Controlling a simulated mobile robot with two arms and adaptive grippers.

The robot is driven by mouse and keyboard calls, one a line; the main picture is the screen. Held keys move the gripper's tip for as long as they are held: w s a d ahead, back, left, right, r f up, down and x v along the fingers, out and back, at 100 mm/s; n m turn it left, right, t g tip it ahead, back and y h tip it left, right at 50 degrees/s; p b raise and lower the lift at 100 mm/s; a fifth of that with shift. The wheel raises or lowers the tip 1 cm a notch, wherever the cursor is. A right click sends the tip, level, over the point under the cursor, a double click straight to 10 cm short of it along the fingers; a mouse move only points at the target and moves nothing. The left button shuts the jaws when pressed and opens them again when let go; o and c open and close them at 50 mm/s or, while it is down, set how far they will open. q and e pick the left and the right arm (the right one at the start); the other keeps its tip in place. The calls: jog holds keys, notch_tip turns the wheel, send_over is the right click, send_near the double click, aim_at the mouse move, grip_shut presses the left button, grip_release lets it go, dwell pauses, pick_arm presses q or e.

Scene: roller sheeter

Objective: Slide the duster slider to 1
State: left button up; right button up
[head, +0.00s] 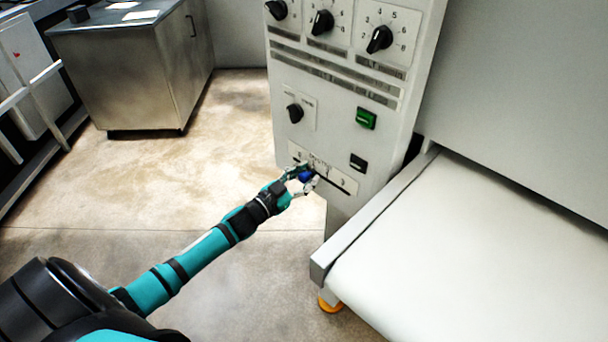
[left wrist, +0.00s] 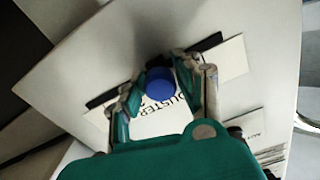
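The duster slider is a round blue knob (head: 305,176) on a dark slot across a white label plate (head: 349,184) low on the machine's control panel. The knob (left wrist: 160,84) also shows in the left wrist view, with the printed word "DUSTER" below it. The slot shows on both sides of the knob. My left gripper (head: 302,178) is at the slider, and its two fingers (left wrist: 166,74) lie against the knob from either side, closed on it. The fingers hide part of the slot and label. My right gripper is not in view.
The control panel (head: 383,140) has black rotary knobs (head: 322,22), a green switch (head: 366,118) and a black switch (head: 358,162) above the slider. A white conveyor belt (head: 480,250) extends right. A steel cabinet (head: 130,70) stands at back left. Floor left of the panel is clear.

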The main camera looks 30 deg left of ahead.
pick_arm(q)
jog(key=shift+o, duration=1.3)
jog(key=shift+s, duration=0.1)
jog(key=v, duration=1.1)
jog(key=shift+s, duration=0.4)
jog(key=shift+a+f, duration=0.1)
jog(key=shift+f, duration=0.05)
